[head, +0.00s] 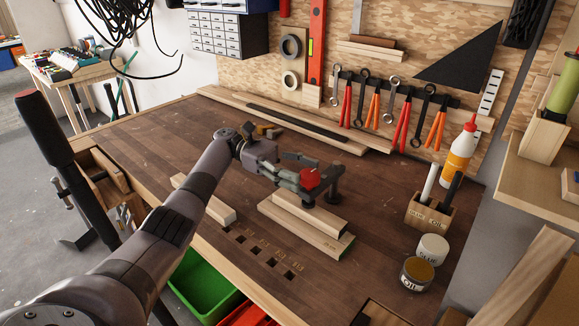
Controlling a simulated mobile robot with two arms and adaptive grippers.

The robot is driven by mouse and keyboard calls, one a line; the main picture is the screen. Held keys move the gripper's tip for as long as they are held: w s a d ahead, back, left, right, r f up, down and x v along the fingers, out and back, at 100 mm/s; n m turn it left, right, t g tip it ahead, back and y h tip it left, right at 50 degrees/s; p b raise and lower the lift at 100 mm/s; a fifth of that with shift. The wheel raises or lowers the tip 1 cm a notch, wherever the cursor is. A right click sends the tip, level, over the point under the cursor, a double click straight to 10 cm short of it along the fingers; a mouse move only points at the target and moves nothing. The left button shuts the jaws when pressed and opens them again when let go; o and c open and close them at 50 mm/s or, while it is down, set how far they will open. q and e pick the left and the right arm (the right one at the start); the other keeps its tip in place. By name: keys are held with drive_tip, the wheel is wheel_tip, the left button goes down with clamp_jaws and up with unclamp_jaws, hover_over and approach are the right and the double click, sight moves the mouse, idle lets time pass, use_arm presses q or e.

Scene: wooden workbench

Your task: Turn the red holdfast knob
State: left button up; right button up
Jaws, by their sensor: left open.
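The red holdfast knob (310,179) sits on top of a dark metal holdfast (334,186) on the workbench (385,200). The holdfast stands over light wooden boards (322,237) stacked on the bench. My left gripper (306,172) reaches in from the left, with its fingers open around or right beside the knob. I cannot tell whether the fingers touch it. The fingers hide part of the knob's left side. My right gripper is not in view.
A wooden holder (428,211) with markers, a white tub (433,248) and an oil tin (416,273) stand to the right. A glue bottle (461,150) is behind them. Long planks (290,125) lie along the back. A wooden block (203,199) lies left of the boards.

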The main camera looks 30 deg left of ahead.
sight(301, 171)
use_arm(q)
drive_tip(key=shift+a, duration=2.3)
